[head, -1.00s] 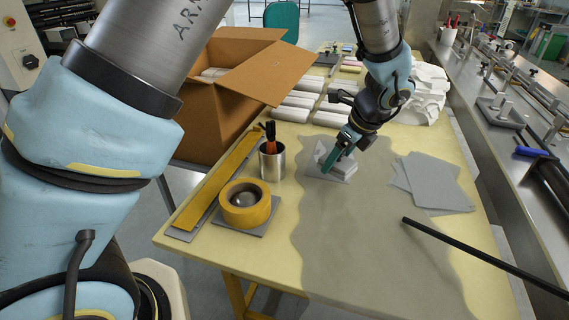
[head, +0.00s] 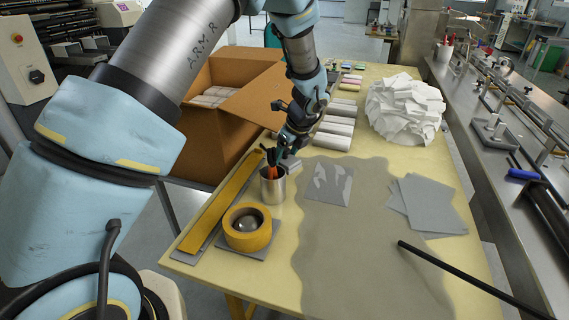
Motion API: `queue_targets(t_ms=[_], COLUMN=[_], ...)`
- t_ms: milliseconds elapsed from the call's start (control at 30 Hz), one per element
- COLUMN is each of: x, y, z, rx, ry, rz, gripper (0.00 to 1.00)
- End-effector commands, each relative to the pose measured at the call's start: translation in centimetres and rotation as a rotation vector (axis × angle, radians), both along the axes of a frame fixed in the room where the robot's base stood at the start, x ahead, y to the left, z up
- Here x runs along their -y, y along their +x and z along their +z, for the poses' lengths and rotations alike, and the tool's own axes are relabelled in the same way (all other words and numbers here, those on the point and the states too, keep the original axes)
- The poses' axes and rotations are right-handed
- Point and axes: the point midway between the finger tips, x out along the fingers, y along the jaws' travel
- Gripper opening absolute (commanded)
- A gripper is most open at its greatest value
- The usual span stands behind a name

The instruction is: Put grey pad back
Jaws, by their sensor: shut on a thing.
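My gripper (head: 283,153) is just behind the metal cup, low over the table. It is shut on a small grey block-like thing (head: 293,164), partly hidden by the fingers and cup; I cannot tell whether it touches the table. A flat grey pad (head: 328,183) with lighter patches lies on the darker area mid-table, with nothing on it. More grey sheets (head: 434,205) lie overlapped at the right. Another grey pad (head: 262,252) lies under the yellow tape roll (head: 247,228).
The metal cup (head: 272,186) holds orange-and-black tools close to my gripper. An open cardboard box (head: 215,135) stands behind left. White rolls (head: 336,127) and a crumpled white heap (head: 404,107) are farther back. A black rod (head: 470,277) crosses front right.

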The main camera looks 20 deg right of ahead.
Motion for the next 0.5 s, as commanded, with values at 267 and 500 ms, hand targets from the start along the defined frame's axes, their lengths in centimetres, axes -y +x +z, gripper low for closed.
queue_targets(t_ms=[267, 500], x=[0.0, 0.0], y=[0.0, 0.0], z=[-2.8, -3.5], rx=[-0.001, 0.0], ry=[0.004, -0.001], rz=[-0.002, 0.0], gripper=[0.0, 0.0])
